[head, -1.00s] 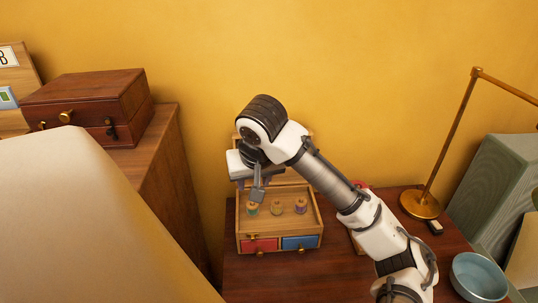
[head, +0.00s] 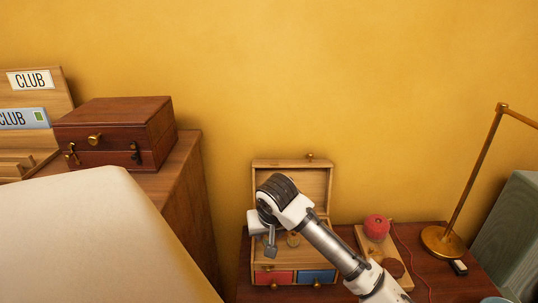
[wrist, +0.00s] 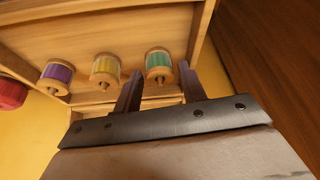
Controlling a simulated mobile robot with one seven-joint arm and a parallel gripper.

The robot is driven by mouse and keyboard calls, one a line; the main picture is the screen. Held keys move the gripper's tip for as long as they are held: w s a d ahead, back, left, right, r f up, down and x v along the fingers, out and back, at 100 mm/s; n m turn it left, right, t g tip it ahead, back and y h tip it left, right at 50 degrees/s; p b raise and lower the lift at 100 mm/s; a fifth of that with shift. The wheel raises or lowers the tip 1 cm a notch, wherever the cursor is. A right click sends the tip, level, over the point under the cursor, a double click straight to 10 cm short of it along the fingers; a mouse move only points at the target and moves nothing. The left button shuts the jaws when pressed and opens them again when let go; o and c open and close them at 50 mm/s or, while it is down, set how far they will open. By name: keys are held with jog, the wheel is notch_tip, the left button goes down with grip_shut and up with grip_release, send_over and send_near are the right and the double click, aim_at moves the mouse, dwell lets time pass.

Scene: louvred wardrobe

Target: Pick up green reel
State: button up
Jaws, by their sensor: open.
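The green reel (wrist: 158,65) has wooden ends and shows in the wrist view, in the sewing box's upper tray. My gripper (wrist: 160,82) is open and empty. Its two fingers point toward the green reel, which appears between the fingertips; I cannot tell how much distance is left. A yellow reel (wrist: 105,68) and a purple reel (wrist: 57,75) sit to its left in a row. In the head view, my gripper (head: 270,246) is over the tray of the wooden box (head: 324,261) and hides the green reel there.
The box's raised lid (head: 292,179) stands behind my gripper. Red (head: 274,278) and blue (head: 318,276) drawers are at its front. A red ball of thread (head: 376,226) on a wooden board and a brass lamp (head: 442,240) stand right. A dark wooden case (head: 115,132) is left.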

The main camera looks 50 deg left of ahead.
jog(key=shift+w+a+f, duration=0.1)
jog(key=shift+a+f, duration=0.1)
jog(key=shift+f, duration=0.4)
jog(key=c, duration=0.7)
jog(key=shift+r, duration=0.2)
